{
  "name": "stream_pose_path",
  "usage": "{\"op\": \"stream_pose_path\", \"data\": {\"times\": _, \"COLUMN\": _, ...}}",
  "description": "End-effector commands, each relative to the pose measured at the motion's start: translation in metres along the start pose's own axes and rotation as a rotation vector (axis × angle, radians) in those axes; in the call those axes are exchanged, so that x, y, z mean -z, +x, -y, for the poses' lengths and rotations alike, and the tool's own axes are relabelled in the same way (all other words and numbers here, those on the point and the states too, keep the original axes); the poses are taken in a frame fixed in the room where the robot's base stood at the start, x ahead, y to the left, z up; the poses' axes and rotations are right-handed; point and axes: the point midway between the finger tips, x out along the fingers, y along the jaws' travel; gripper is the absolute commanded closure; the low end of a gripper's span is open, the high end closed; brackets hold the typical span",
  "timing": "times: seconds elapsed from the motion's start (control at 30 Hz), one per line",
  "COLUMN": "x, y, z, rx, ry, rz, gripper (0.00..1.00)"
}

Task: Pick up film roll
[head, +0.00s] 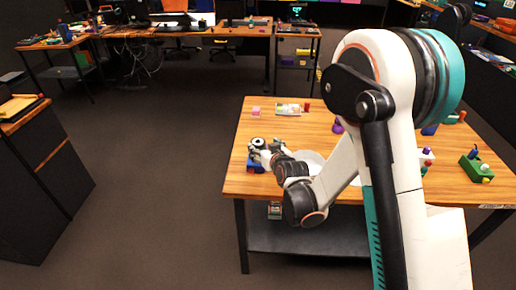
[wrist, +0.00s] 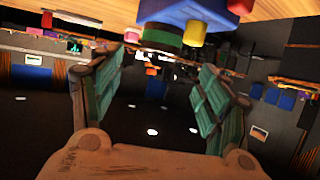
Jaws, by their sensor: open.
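In the wrist view my gripper (wrist: 166,64) is open, its two green-padded fingers wide apart with nothing between them. A short dark round piece with a green band (wrist: 162,38) shows just beyond the fingertips, close to a blue block. It may be the film roll, but I cannot tell for certain. In the head view my gripper (head: 264,155) is at the left edge of the wooden table, small and partly hidden by my own wrist. A black-and-white round part shows there, too small to tell what it is.
The blue block (wrist: 190,14) has yellow and red knobs. The wooden table (head: 240,183) also carries a pink cube (head: 256,111), a small red-brown cylinder (head: 307,107), a white plate (head: 312,157) and a green block (head: 473,168). My arm hides the table's middle. Open floor lies left.

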Motion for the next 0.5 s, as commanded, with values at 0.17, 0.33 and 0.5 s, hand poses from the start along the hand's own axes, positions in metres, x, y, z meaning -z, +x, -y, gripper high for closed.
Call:
{"op": "stream_pose_path", "data": {"times": 0.17, "x": -0.001, "y": 0.018, "z": 0.000, "rx": 0.000, "ry": -0.001, "rz": 0.000, "gripper": 0.31}}
{"op": "stream_pose_path", "data": {"times": 0.33, "x": -0.002, "y": 0.025, "z": 0.000, "rx": 0.000, "ry": 0.000, "rz": 0.000, "gripper": 0.31}}
{"op": "stream_pose_path", "data": {"times": 0.5, "x": -0.009, "y": 0.047, "z": 0.000, "rx": 0.000, "ry": 0.000, "rz": 0.000, "gripper": 0.31}}
